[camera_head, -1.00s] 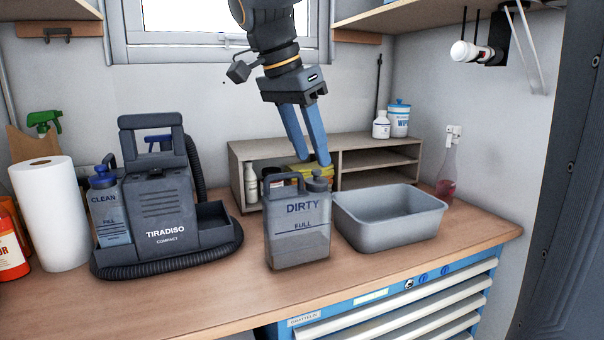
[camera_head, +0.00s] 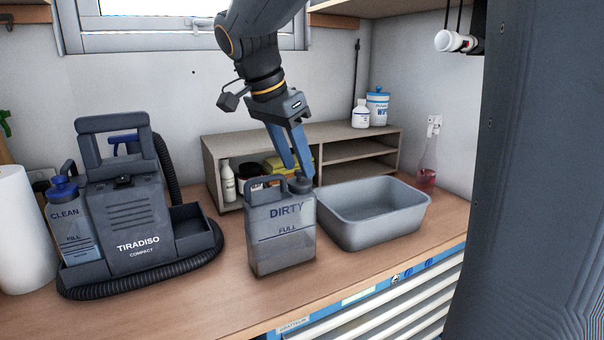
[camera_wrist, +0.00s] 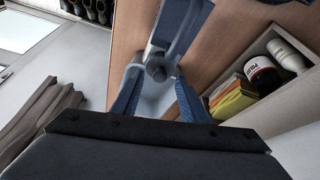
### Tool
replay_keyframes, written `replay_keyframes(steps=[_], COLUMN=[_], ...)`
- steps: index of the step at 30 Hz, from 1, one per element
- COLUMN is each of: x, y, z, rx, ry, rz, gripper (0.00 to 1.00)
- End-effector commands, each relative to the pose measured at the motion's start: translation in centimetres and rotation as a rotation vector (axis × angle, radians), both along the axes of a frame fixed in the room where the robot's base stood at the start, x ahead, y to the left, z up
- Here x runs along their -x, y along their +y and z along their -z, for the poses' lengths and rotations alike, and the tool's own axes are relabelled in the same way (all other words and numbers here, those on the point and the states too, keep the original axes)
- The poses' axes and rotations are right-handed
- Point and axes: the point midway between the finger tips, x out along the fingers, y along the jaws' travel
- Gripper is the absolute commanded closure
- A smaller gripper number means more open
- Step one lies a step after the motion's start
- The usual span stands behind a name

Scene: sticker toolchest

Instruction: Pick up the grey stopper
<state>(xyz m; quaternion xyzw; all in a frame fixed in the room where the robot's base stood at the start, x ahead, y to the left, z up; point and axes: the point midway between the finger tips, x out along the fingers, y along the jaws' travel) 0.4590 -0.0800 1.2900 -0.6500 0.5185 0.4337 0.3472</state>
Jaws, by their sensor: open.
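The grey stopper (camera_head: 300,184) sits on the top right of the grey DIRTY tank (camera_head: 282,243), which stands upright on the workbench. My gripper (camera_head: 299,171) is open and points down, with its blue fingertips right at the stopper. In the wrist view the stopper (camera_wrist: 158,68) shows as a round grey knob between my two open fingers, beside the tank's handle. I cannot tell whether either finger touches it. Part of the stopper is hidden by the fingers in the head view.
A grey basin (camera_head: 408,218) stands close to the tank's right. A wooden shelf unit (camera_head: 209,163) with bottles is behind. The TIRADISO machine (camera_head: 135,222) with its hose is at left. Bare bench (camera_head: 225,305) lies in front of the tank.

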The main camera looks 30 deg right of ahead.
Motion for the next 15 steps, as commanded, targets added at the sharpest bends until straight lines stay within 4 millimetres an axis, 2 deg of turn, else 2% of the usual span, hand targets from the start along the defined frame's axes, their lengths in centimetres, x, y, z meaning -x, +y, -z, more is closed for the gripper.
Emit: replay_keyframes(steps=[3, 10, 11, 15], x=[-0.01, -0.06, -0.06, -0.06], y=[-0.39, -0.48, -0.48, -0.49], z=[0.78, 0.95, 0.95, 0.93], rx=[-0.001, 0.000, 0.000, 0.000], ry=[0.002, -0.001, -0.001, 0.000], rz=[0.002, 0.002, 0.003, 0.003], gripper=[0.60, 0.60, 0.63, 0.87])
